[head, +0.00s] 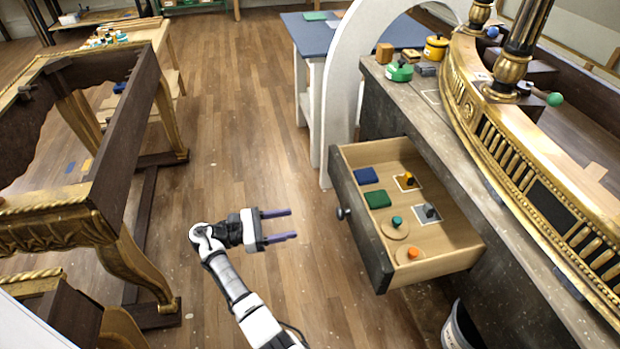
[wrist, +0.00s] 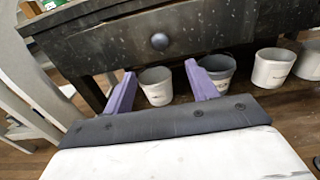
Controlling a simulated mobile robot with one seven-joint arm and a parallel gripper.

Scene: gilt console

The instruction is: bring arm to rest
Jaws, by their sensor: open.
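My gripper (head: 291,225) is open and empty, with its two purple fingers apart in the head view. It hangs over the wood floor, to the left of the open drawer (head: 375,247) and clear of its front. In the wrist view my gripper (wrist: 160,85) shows both fingers spread with nothing between them. The drawer front with its round dark knob (wrist: 160,41) lies ahead of the fingers.
The drawer holds a blue block (head: 366,176), a green block (head: 377,199) and several small knobbed pieces. A gilt table frame (head: 125,150) stands at left. Several buckets (wrist: 272,68) stand under the bench. Open floor (head: 225,130) lies between.

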